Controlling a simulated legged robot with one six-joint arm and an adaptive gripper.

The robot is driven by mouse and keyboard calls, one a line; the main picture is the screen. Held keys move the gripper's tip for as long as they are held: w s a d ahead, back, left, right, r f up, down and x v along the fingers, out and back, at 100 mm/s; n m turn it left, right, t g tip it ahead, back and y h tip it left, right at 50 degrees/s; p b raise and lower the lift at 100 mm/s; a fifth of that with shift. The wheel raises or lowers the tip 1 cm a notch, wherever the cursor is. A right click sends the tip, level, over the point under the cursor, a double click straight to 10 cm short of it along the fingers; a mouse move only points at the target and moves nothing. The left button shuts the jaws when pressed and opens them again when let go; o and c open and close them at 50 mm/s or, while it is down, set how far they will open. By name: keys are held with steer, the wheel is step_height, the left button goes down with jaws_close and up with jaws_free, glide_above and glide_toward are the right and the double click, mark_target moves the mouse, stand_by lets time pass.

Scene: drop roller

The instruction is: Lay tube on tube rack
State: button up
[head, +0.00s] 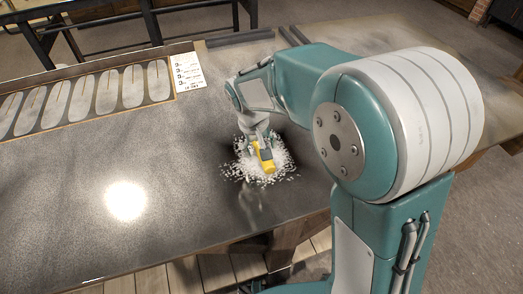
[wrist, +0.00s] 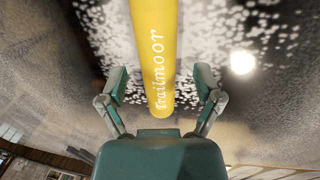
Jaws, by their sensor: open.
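A yellow tube (head: 267,164) lies over a patch of white bits on the dark worktop in the head view. My gripper (head: 259,140) is low over the tube, partly hiding it. In the wrist view the tube (wrist: 153,50) bears the white word "Trailmoor" and runs between the two spread fingers of my gripper (wrist: 160,82). Gaps show on both sides, so the fingers are not closed on it. I cannot tell for sure which thing is the tube rack; dark bars (head: 294,35) lie at the worktop's back edge, partly behind my arm.
White bits (head: 240,172) are scattered around the tube. A long panel with several pale oval shapes (head: 82,97) lies at the back left, beside a white printed sheet (head: 187,72). The worktop (head: 150,160) left of the tube is clear. Its front edge is near the tube.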

steer(key=shift+d+f, duration=0.1)
steer(key=shift+f, duration=0.25)
jaws_close()
steer(key=shift+r, duration=0.1)
steer(key=shift+r, duration=0.35)
step_height(320, 180, up, 2)
steer(key=shift+r, duration=0.1)
steer(key=s+r, duration=0.2)
steer(key=s+d+r, duration=0.1)
steer(key=s+r, duration=0.1)
steer(key=r, duration=0.1)
steer(key=shift+s+d+r, duration=0.1)
steer(key=shift+r, duration=0.1)
steer(key=s+d+r, duration=0.2)
steer(key=s+r, duration=0.2)
steer(key=s, duration=0.5)
steer(key=shift+s+d+r, duration=0.15)
steer(key=shift+d+r, duration=0.15)
steer(key=shift+d, duration=0.1)
